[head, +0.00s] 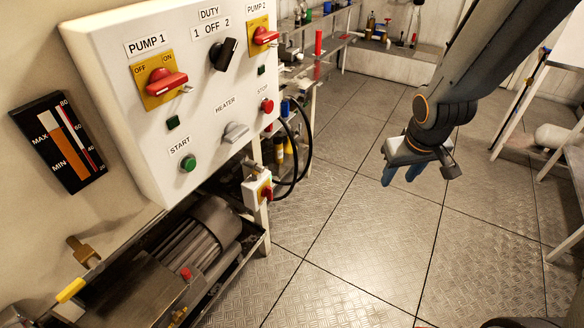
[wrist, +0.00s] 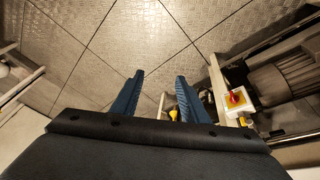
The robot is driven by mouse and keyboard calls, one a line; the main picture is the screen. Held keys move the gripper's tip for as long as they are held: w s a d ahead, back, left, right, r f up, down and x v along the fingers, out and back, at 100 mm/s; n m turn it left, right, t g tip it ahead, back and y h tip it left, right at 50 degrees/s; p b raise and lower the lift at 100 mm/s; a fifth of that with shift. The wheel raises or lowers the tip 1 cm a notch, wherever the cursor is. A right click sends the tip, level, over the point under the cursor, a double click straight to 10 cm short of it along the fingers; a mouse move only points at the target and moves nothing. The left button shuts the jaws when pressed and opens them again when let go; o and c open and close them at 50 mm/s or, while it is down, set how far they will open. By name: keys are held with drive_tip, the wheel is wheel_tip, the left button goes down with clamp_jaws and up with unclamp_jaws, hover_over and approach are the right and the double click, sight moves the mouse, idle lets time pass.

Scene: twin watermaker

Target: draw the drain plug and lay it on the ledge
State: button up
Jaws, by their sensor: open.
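My gripper (head: 401,174) hangs over the open floor at the right in the head view, its blue fingers pointing down. In the wrist view my gripper (wrist: 160,80) has its two blue fingers apart, with only floor between their tips. It holds nothing and touches nothing. I cannot make out the drain plug for certain in either view. A low pale ledge (head: 398,48) runs along the back wall with several bottles and small items on it; I cannot tell whether it is the task's ledge.
A white control panel (head: 215,160) stands at the left, above a motor (head: 212,222) in a metal frame. A brass fitting (head: 84,252) and a yellow handle (head: 70,290) sit at lower left. A red-and-yellow switch box (head: 257,190) projects toward the clear floor. Black cables (head: 306,150) loop beside it.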

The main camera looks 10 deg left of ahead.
drive_tip(key=w+a+f+n+t+y, duration=0.2)
drive_tip(key=w+a+f+n, duration=0.1)
drive_tip(key=w+a, duration=0.4)
drive_tip(key=n+y+p, duration=0.3)
drive_tip(key=n+y, duration=0.4)
drive_tip(key=y, duration=0.4)
approach(263, 169)
drive_tip(key=a, duration=0.1)
drive_tip(key=shift+g, duration=0.4)
drive_tip(key=x, duration=0.5)
drive_tip(key=p+x, duration=0.1)
drive_tip(key=x, duration=0.1)
drive_tip(key=shift+w+a+f, duration=0.15)
drive_tip(key=shift+w, duration=0.35)
clamp_jaws()
drive_tip(key=s+d+p, duration=0.1)
drive_tip(key=s+d, duration=0.1)
drive_tip(key=d, duration=0.4)
drive_tip(key=shift+s, duration=0.2)
